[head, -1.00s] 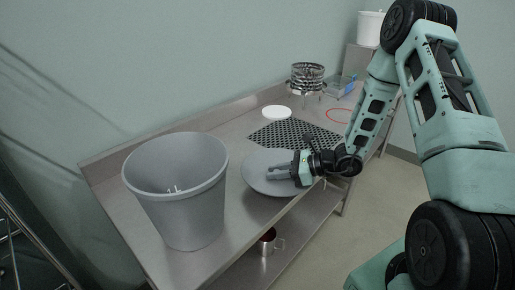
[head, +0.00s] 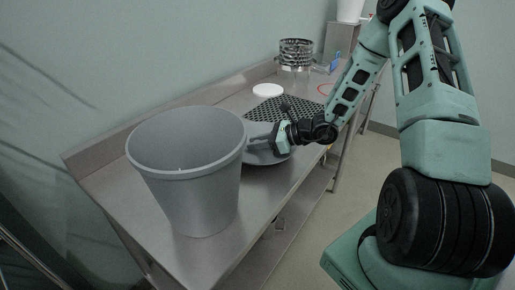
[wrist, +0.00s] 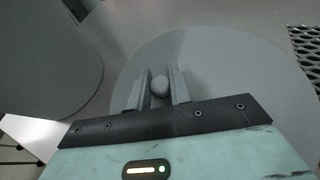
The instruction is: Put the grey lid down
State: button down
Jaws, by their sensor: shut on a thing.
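The grey lid (head: 258,129) is a flat round disc at the middle of the steel table, partly hidden by the bucket's rim and my gripper in the head view. It also shows in the wrist view (wrist: 225,70) as a broad disc with a small round knob (wrist: 160,86). My gripper (head: 254,147) is shut on the lid, its fingers on either side of the knob in the wrist view (wrist: 158,82). The lid looks about level, at or close to the tabletop; I cannot tell whether it touches.
A large grey bucket (head: 195,190) stands left of the lid, and shows in the wrist view (wrist: 45,60). The table's left end (head: 110,190) is bare.

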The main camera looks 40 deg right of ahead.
jog(key=shift+f, duration=1.4)
jog(key=shift+f, duration=0.2)
jog(key=c, duration=1.3)
grip_release()
jog(key=shift+r, duration=0.15)
jog(key=shift+d+r, duration=0.15)
jog(key=b+v, duration=0.1)
jog(key=v, duration=1)
jog(key=shift+s+d+r, duration=0.2)
jog(key=shift+s, duration=0.1)
